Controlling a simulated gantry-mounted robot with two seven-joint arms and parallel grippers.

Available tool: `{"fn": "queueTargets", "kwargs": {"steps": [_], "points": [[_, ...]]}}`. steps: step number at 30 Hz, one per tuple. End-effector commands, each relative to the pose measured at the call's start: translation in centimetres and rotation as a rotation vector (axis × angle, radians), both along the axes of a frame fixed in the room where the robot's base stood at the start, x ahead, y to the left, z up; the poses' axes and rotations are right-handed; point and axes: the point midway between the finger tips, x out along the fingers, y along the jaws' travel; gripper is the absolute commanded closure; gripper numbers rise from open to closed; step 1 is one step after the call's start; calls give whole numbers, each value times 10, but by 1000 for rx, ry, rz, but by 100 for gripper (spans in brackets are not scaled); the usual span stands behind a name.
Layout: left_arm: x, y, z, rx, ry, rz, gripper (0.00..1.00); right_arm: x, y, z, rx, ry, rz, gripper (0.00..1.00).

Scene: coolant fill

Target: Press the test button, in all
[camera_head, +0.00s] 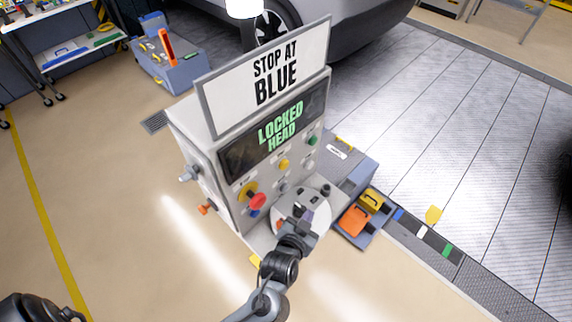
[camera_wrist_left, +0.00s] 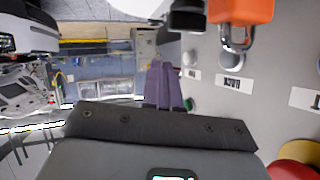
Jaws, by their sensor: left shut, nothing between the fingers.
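A grey test machine (camera_head: 185,125) stands on the floor under a sign reading "STOP AT BLUE" (camera_head: 275,70). Its display (camera_head: 277,133) reads "LOCKED HEAD" in green. Its sloping front carries a green button (camera_head: 313,140), a yellow button (camera_head: 284,164) and a red button (camera_head: 257,201). Their labels are too small to read, so I cannot tell which is the test button. My left gripper (camera_head: 304,207) is shut and empty before the lower right of the panel. In the left wrist view its fingers (camera_wrist_left: 163,72) are together, beside the panel face (camera_wrist_left: 280,75). My right gripper is out of view.
An orange padlock (camera_wrist_left: 240,12) and red button (camera_wrist_left: 294,170) are close in the left wrist view. Drawers with orange and yellow items (camera_head: 357,219) stand right of the machine. A blue-grey cart (camera_head: 180,72) is behind. Floor at left is clear.

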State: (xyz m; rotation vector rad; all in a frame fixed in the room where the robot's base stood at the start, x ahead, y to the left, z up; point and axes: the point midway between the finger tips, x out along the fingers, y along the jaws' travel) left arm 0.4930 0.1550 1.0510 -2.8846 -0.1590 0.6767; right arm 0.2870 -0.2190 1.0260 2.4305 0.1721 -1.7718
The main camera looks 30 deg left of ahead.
Motion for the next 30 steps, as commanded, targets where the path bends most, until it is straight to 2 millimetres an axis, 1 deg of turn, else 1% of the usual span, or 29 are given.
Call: {"fn": "queueTargets", "kwargs": {"steps": [1,3,6,12,15,21,30], "points": [[11,-4,9,48,-55,32,100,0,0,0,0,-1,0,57],[21,-6,21,133,-128,85,100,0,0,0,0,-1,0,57],[28,-9,41,260,-212,158,100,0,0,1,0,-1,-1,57],[28,-15,75,475,-323,279,100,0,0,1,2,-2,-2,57],[26,-18,87,547,-354,318,100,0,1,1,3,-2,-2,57],[22,-21,98,614,-382,356,100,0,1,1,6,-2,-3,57],[23,-22,100,614,-384,360,100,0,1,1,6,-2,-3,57]]}}
